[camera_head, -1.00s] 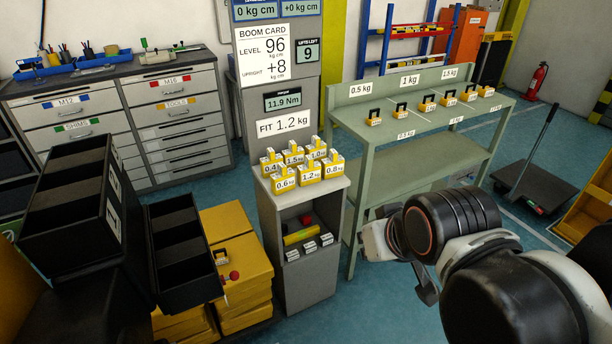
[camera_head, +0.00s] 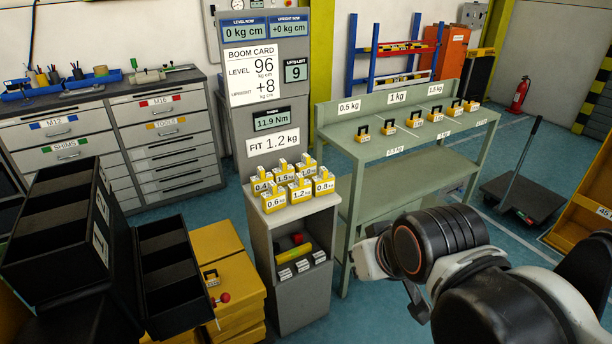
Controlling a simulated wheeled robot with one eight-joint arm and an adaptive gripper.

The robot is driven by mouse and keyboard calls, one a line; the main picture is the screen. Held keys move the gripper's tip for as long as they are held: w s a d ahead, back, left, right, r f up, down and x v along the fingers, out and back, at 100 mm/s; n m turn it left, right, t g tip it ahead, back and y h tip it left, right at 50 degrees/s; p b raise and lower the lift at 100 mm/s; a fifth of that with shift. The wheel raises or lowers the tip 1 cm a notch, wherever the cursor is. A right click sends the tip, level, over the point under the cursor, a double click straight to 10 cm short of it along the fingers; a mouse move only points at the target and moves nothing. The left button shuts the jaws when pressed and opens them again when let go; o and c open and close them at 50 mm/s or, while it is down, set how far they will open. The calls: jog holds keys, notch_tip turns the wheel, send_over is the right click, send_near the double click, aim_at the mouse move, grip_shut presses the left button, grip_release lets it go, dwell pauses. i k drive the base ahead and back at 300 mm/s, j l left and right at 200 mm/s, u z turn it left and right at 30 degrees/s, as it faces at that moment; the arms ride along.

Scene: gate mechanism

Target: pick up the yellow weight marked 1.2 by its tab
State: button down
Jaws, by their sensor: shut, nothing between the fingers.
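The yellow weight marked 1.2 (camera_head: 301,194) stands upright in the middle of the front row on top of the grey cabinet (camera_head: 291,226). Its small tab sticks up from the top. The yellow weights marked 0.6 (camera_head: 274,202) and 0.8 (camera_head: 324,186) stand on either side of it, and the weights marked 0.4, 1.5 and 1.0 stand close behind. My gripper (camera_head: 417,302) hangs low at the right, in front of the green bench and well apart from the weights. It is shut and empty, partly hidden by my arm.
A green bench (camera_head: 395,148) with several black-handled yellow weights stands right of the cabinet. A panel (camera_head: 268,110) reading "FIT 1.2 kg" rises behind the weights. Black bins (camera_head: 172,262) and yellow boxes (camera_head: 240,285) stand at the left. Floor is clear between cabinet and arm.

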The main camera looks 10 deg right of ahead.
aim_at(300, 191)
jog(key=i+l+u, duration=0.25)
jog(key=i+l, duration=0.3)
jog(key=i+l+u, duration=0.25)
jog(key=i+l, duration=0.3)
jog(key=l, duration=0.1)
